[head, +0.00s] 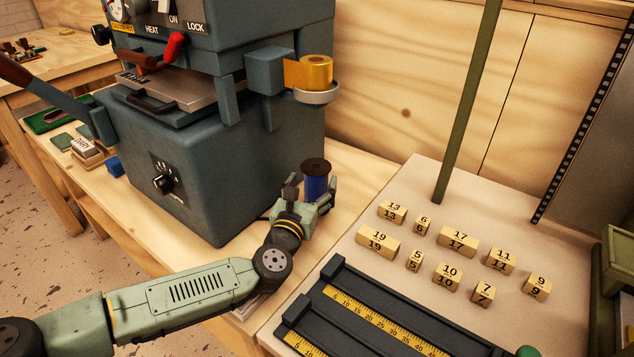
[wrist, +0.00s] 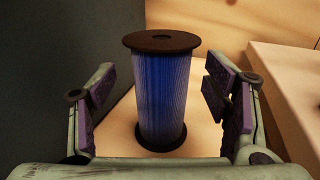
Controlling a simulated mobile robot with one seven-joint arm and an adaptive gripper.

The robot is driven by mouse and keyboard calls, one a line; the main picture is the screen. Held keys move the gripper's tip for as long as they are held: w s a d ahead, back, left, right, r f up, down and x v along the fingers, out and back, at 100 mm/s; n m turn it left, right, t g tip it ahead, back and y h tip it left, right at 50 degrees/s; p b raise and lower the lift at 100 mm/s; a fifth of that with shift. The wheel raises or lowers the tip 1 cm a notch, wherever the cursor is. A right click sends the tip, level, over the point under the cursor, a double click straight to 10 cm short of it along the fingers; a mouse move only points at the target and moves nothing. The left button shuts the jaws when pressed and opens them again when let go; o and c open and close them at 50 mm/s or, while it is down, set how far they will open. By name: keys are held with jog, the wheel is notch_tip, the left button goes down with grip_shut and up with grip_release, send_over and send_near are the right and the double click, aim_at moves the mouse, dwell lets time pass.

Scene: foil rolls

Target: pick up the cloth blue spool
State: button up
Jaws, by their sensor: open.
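The blue spool (head: 316,186) stands upright on the wooden bench, beside the right side of the grey-blue machine. It has dark brown round ends and a blue wound body. In the wrist view the spool (wrist: 161,95) stands between and a little beyond my open fingers, with a gap on each side. My gripper (head: 312,194) is low over the bench, its fingers spread around the near side of the spool. In the head view the gripper hides the spool's lower part.
The stamping machine (head: 210,150) stands close left of the spool, with a gold foil roll (head: 316,72) on its side holder above. To the right, a pale board (head: 400,270) holds several numbered blocks and a dark ruled fixture (head: 350,310). A green post (head: 468,100) rises behind.

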jog(key=p+x, duration=0.1)
jog(key=x, duration=0.2)
jog(key=shift+w+d+r, duration=0.1)
jog(key=shift+w+d, duration=0.05)
jog(key=shift+w, duration=0.05)
jog(key=c, duration=1.4)
